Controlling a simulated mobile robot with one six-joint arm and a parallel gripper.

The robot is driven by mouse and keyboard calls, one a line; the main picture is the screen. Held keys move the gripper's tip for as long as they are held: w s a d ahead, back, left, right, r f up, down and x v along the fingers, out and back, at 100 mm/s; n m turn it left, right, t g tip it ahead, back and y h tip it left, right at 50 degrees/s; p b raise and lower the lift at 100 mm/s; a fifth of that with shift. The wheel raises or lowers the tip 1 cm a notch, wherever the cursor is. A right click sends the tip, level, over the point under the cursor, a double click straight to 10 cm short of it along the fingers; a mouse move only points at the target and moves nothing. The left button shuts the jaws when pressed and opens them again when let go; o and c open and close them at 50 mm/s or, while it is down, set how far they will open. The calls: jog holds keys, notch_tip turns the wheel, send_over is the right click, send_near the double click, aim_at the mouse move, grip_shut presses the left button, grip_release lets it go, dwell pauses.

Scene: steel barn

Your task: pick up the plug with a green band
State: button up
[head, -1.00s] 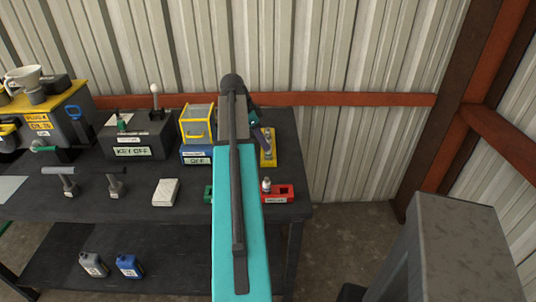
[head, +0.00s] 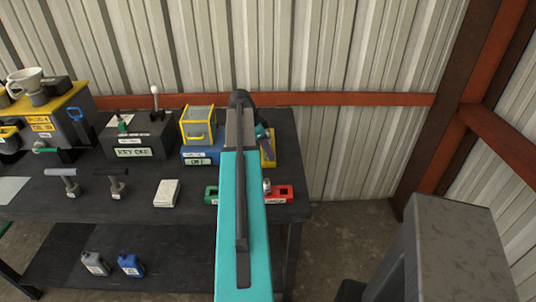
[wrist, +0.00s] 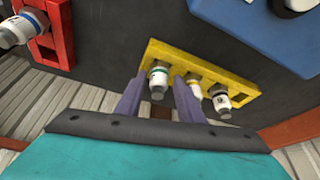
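The plug with a green band (wrist: 158,80) is white and grey and stands in a yellow rack (wrist: 240,88) in the wrist view. A plug with a yellow band (wrist: 192,88) and one with a dark band (wrist: 221,101) are in the same rack, to its right. My gripper (wrist: 160,76) is open, its two purple fingers on either side of the green-banded plug, with gaps visible. Contact cannot be told. In the head view my arm hides most of the gripper, and only part of the yellow rack (head: 268,150) shows.
A red block (wrist: 55,35) holds a blue-banded plug (wrist: 14,32) at the wrist view's left. In the head view, a blue box with a yellow-framed clear cover (head: 198,127) stands left of my arm.

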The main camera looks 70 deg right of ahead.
dwell(0.5)
jog(key=c, duration=0.9)
jog(key=shift+o, duration=0.2)
jog(key=shift+r, duration=0.15)
jog(key=shift+r+b, duration=0.8)
jog(key=shift+r, duration=0.8)
jog(key=w+a+r+b, duration=0.1)
jog(key=w+a+b, duration=0.2)
jog(key=a, duration=1.1)
jog(key=w, duration=0.3)
jog(key=shift+w+a+r+b, duration=0.15)
jog(key=shift+a+r+b, duration=0.15)
jog(key=shift+a+b, duration=0.1)
jog(key=shift+r, duration=0.1)
